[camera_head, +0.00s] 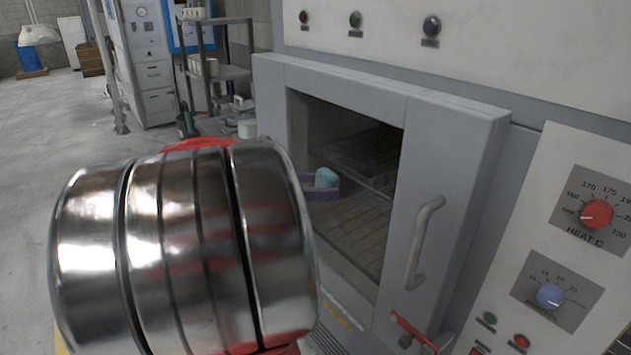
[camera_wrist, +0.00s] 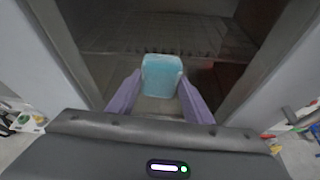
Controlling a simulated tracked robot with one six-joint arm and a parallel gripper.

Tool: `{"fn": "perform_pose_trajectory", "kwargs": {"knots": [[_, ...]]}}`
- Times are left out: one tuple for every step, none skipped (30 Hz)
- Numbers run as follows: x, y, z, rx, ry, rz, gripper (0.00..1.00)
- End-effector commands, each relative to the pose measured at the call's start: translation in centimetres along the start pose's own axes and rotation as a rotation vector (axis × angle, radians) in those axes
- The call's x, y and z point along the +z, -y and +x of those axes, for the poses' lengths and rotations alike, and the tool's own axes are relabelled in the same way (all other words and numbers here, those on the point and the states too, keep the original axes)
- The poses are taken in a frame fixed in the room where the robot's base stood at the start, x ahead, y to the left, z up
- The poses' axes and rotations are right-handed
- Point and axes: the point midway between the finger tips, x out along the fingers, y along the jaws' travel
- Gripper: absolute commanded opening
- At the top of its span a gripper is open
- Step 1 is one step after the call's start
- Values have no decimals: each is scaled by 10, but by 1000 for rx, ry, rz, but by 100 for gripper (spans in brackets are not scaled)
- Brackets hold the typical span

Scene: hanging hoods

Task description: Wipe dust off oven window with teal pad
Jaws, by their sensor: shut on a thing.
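My gripper (camera_wrist: 160,88) has two purple fingers shut on the sides of a teal pad (camera_wrist: 162,72). In the head view the pad (camera_head: 326,177) shows small at the left part of the oven window (camera_head: 365,215), with a purple finger beside it. The window is dark glass in the grey oven door (camera_head: 455,150). It also fills the upper middle of the wrist view (camera_wrist: 205,30). I cannot tell whether the pad touches the glass. Dust is hard to tell from the brownish grid pattern seen in the window.
A door handle (camera_head: 423,240) stands out right of the window. A red lever (camera_head: 408,328) is below it. A panel with a red heat knob (camera_head: 597,214) and a blue knob (camera_head: 551,296) is at right. A metal shelf (camera_head: 222,73) stands behind at left. My arm hides the lower left.

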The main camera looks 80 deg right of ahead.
Motion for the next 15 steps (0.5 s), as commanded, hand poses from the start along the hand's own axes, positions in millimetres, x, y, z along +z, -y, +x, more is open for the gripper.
{"fn": "perform_pose_trajectory", "kwargs": {"knots": [[1,2,1,-5,2,1,28],[1,2,1,-5,2,1,28],[1,2,1,-6,3,1,28],[1,2,1,-6,3,1,28],[1,2,1,-6,3,1,28],[1,2,1,-6,3,1,28],[1,2,1,-6,3,1,28],[2,3,1,-6,3,1,28],[2,4,1,-7,3,2,28],[2,5,1,-7,3,2,28],[2,6,1,-7,4,2,28],[2,8,1,-7,4,2,28],[3,10,0,-7,4,2,28],[3,12,0,-8,4,2,28],[3,15,0,-8,4,2,28]]}}
